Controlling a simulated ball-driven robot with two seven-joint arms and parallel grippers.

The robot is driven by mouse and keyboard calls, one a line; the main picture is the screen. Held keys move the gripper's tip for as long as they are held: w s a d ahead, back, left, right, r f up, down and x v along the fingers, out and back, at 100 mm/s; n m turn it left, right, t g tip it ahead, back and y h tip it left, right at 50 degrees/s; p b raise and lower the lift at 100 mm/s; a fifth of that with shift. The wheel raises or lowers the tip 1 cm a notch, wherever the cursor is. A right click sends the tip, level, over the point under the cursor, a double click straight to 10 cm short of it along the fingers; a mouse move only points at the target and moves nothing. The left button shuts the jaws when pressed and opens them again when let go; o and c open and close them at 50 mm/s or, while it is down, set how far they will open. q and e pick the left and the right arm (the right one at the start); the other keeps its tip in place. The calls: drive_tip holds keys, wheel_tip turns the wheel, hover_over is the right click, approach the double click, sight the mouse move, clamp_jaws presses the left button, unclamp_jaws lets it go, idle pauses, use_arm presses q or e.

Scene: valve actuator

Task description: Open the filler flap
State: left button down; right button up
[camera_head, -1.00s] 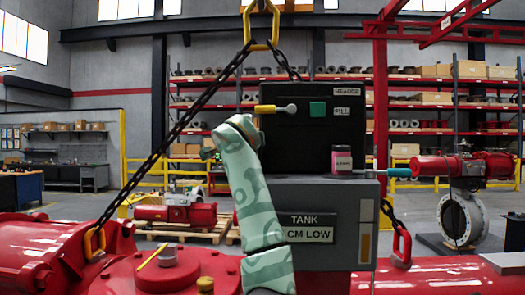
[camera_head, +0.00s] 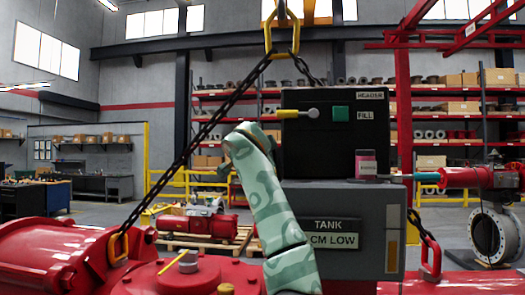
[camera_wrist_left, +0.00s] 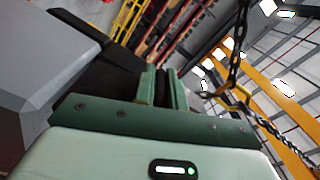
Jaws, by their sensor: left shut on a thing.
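A black box (camera_head: 320,143) labelled HEADER and FILL stands on the grey tank box (camera_head: 354,205) in the head view. No part is clearly readable as the filler flap. My left arm rises in front of the boxes' left side; its gripper is hidden there. In the left wrist view, my left gripper (camera_wrist_left: 163,88) has its fingers close together on a narrow dark thing I cannot identify. The right gripper is out of view.
A black chain (camera_head: 215,117) slopes left from a yellow hook (camera_head: 281,38). Red machinery (camera_head: 55,255) fills the lower left. Shelving stands well behind.

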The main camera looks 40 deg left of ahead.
use_arm(q)
drive_tip(key=c, duration=1.5)
unclamp_jaws()
drive_tip(key=shift+r, duration=0.1)
drive_tip(key=shift+a, duration=0.15)
drive_tip(key=b+v, duration=0.3)
drive_tip(key=v, duration=1.3)
drive_tip(key=shift+s, duration=0.1)
